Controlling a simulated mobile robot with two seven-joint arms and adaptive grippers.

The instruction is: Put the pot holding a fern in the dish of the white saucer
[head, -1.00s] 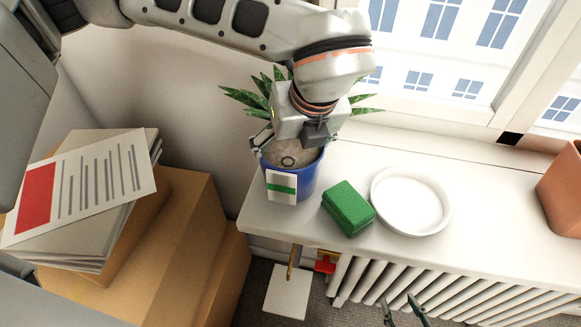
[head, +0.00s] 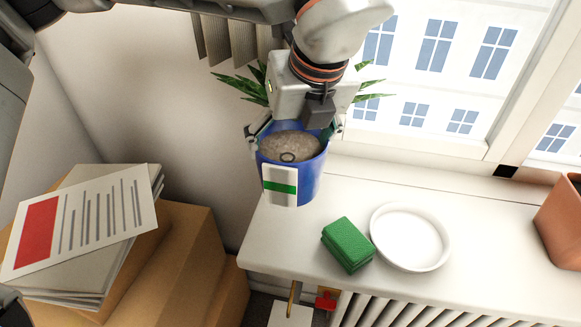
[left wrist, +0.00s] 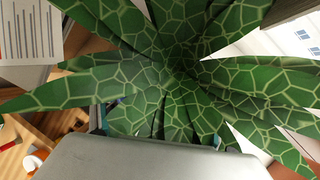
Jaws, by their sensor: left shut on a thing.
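A blue pot (head: 312,178) with a white label with a green stripe holds grey-brown soil and pointed green leaves. My left gripper (head: 293,132) is shut on the pot at its rim, from above. The pot appears upright and raised above the left part of the white sill. In the left wrist view, broad green leaves (left wrist: 175,85) with pale net-like veins fill most of the picture and hide the pot. I cannot tell from the leaves whether this is a fern. The white saucer (head: 410,237) lies empty on the sill, right of the pot. My right gripper is not in view.
A green block (head: 347,245) lies on the sill close to the saucer's left side. A terracotta pot (head: 562,222) stands at the right edge. The window is behind the sill (head: 480,215). Papers (head: 85,225) lie on cardboard boxes (head: 185,250) at the left.

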